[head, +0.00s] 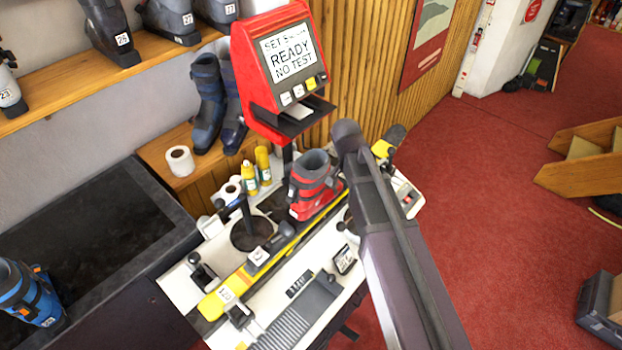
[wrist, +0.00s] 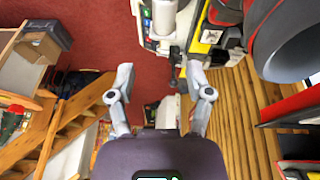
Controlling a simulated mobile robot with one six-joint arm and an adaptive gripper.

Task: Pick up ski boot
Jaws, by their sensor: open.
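A red and grey ski boot (head: 313,180) stands upright on the bench, on the yellow and black ski. My arm comes up from the lower right in the head view and passes just right of the boot. My gripper (wrist: 160,82) shows in the wrist view with its two fingers apart and nothing between them. What looks like the boot's grey cuff and red shell (wrist: 296,45) is large and close at the right of the wrist view, beside the fingers. The fingers themselves are hidden behind my arm in the head view.
A red test machine (head: 285,70) stands behind the boot. Yellow bottles (head: 250,180) and paper rolls (head: 180,161) are left of it. A blue boot (head: 30,295) is at far left, with more boots on the shelf (head: 70,85).

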